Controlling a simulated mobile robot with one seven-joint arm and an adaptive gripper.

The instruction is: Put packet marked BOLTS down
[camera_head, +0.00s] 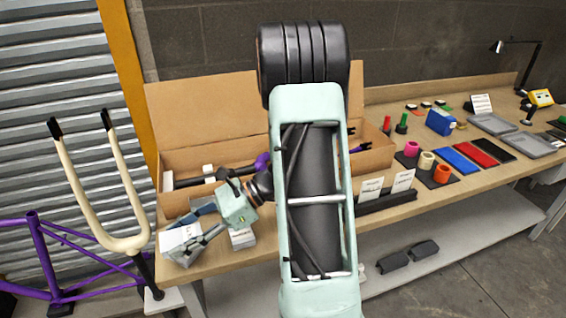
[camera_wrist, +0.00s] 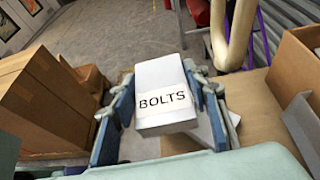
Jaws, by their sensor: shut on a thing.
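The white packet marked BOLTS (camera_wrist: 163,90) sits between the two blue-grey fingers of my gripper (camera_wrist: 160,112) in the wrist view, with its label facing the camera. In the head view my gripper (camera_head: 195,228) is shut on this packet (camera_head: 180,238) at the left front corner of the workbench (camera_head: 262,258). Its label is too small to read there. I cannot tell whether the packet's underside touches anything. Part of another pale object (camera_wrist: 204,130) shows below and behind the packet in the wrist view.
A white labelled packet (camera_head: 242,238) stands on the bench right of my gripper. An open cardboard box (camera_head: 200,150) lies behind. A cream fork (camera_head: 125,241) and purple frame (camera_head: 45,255) stand left. Colored cups, plates and trays (camera_head: 490,124) fill the bench's right side.

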